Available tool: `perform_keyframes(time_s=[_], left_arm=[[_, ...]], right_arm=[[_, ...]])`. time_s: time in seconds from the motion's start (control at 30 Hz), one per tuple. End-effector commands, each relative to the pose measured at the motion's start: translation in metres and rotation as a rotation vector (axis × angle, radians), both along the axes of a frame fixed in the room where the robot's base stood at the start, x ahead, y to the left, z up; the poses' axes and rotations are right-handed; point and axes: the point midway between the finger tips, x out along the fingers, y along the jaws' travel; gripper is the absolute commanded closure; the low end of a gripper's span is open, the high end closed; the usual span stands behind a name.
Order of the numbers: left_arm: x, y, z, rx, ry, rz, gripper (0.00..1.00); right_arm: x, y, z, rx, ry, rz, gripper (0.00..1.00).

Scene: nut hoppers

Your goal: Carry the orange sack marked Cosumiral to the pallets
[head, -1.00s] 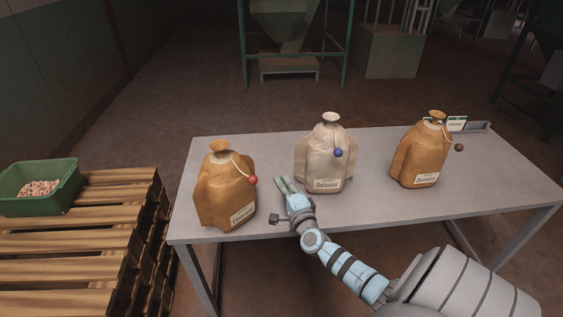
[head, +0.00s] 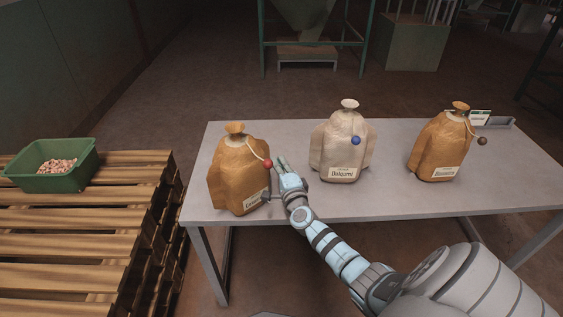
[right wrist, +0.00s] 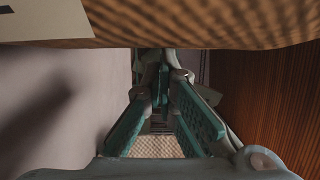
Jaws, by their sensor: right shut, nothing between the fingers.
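Two orange sacks stand upright on the grey table. The left orange sack (head: 237,178) has a red ball tag on a cord; its label is too small to read. The right orange sack (head: 440,147) has a dark brown ball tag and a label I cannot read surely. A white sack (head: 341,147) with a blue ball tag, marked something like Dalqumi, stands between them. My right gripper (head: 282,166) is shut and empty, just right of the left orange sack. In the right wrist view its fingers (right wrist: 162,90) lie near orange woven cloth (right wrist: 205,25). My left gripper is out of view.
Stacked wooden pallets (head: 70,247) stand left of the table (head: 390,198), with a gap between. A green bin (head: 55,180) of pinkish pieces sits on their far part. A small sign (head: 480,117) and grey tray (head: 500,123) are at the table's far right.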

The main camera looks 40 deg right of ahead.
Motion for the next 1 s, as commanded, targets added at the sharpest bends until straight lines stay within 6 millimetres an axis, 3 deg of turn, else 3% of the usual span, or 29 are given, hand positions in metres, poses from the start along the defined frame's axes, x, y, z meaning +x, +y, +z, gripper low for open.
perform_keyframes(time_s=[0.2,0.3,0.67,0.87,1.0], left_arm=[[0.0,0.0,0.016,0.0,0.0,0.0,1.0],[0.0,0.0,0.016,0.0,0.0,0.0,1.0],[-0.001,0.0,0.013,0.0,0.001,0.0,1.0],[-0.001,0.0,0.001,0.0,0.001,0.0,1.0],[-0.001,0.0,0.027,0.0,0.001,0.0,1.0]], right_arm=[[0.002,0.032,0.003,0.003,0.0,0.002,1.0],[0.002,0.036,0.002,0.002,-0.001,0.001,1.0],[0.002,0.032,0.0,0.001,0.0,0.002,1.0],[0.006,0.005,-0.002,-0.003,-0.001,0.011,1.0],[-0.03,0.018,0.005,0.003,0.005,0.018,1.0]])
